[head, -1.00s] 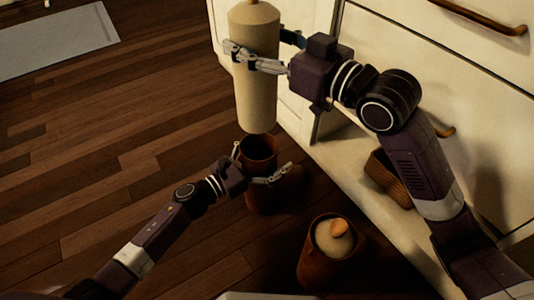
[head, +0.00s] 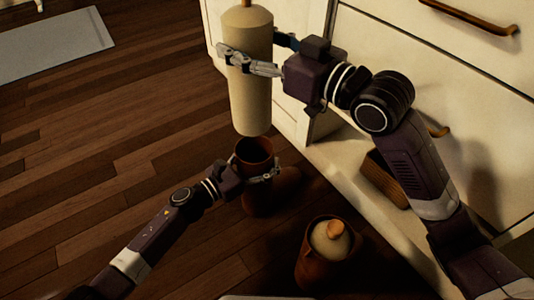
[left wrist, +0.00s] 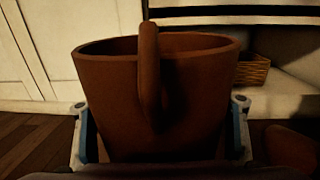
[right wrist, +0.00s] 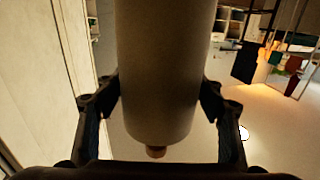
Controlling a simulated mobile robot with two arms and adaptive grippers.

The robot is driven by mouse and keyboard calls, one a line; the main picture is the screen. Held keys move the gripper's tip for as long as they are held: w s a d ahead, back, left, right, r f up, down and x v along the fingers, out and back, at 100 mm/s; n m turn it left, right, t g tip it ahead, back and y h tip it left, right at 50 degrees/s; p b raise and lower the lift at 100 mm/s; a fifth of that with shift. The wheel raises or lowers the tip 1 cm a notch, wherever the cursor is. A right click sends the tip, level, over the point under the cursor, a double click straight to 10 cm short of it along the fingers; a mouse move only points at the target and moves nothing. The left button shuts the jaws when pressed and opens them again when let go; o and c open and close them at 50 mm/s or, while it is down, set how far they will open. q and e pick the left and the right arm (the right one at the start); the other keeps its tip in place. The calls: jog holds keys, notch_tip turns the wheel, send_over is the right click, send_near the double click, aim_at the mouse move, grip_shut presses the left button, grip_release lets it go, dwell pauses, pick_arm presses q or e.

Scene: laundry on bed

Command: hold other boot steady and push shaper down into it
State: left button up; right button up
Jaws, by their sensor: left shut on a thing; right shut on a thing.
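A brown boot (head: 268,192) stands on the wood floor, its open top facing up. My left gripper (head: 262,172) is shut around its shaft just below the rim. In the left wrist view the boot shaft (left wrist: 160,100) sits between both fingers, with a pull loop in front. My right gripper (head: 250,62) is shut on a cream cylindrical shaper (head: 248,95) with a brown knob on top. The shaper is upright, its lower end just above the boot's opening and apart from it. The right wrist view shows the shaper (right wrist: 165,70) between the fingers.
The other brown boot (head: 318,268) stands nearer, with a shaper (head: 332,236) inside it. White cabinets (head: 435,75) with brown handles stand at the right. A woven basket (head: 385,178) sits at their foot. A pale mat (head: 55,45) lies at upper left; the floor at left is clear.

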aim_at(250, 86)
jog(key=shift+f, duration=4.65)
jog(key=o, duration=1.7)
jog(key=shift+f, duration=0.1)
jog(key=v, duration=1.2)
pick_arm(q)
jog(key=o, duration=1.9)
